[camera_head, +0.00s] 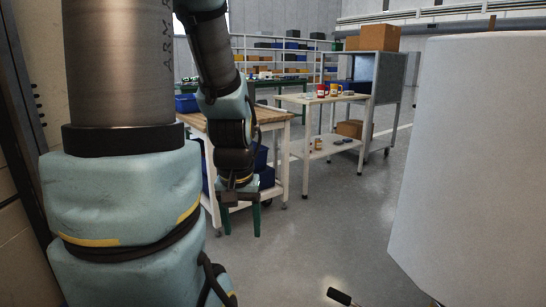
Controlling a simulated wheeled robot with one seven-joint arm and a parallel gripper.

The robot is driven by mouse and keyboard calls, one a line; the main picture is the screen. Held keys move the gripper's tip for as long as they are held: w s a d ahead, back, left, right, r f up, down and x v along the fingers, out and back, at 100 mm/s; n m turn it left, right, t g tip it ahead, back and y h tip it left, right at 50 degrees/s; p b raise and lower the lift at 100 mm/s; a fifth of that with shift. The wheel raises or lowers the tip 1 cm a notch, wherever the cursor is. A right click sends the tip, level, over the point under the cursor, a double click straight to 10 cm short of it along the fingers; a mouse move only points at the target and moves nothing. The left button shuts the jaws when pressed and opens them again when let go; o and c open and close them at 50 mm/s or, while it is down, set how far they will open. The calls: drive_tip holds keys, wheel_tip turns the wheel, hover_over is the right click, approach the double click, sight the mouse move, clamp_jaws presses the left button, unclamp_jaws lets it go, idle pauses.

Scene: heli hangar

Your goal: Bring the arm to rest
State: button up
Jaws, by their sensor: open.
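My arm takes up the left of the head view, with pale blue padded covers over dark metal links. It rises in front of the camera, bends over at the top and hangs down again farther out. My gripper (240,211) points down at the arm's end. Its two green fingers are spread apart with nothing between them. It hangs clear of the floor, in front of a wooden-topped workbench (270,114) from this viewpoint.
A white table (312,99) carries red and yellow mugs and small items. A grey cabinet (391,85) with a cardboard box (373,37) on top stands behind it. A large white cylindrical object (475,160) blocks the right. Grey floor (330,235) is open between. A dark-handled item (340,297) shows at the bottom edge.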

wheel_tip(320, 180, up, 20)
drive_tip(key=p, duration=1.7)
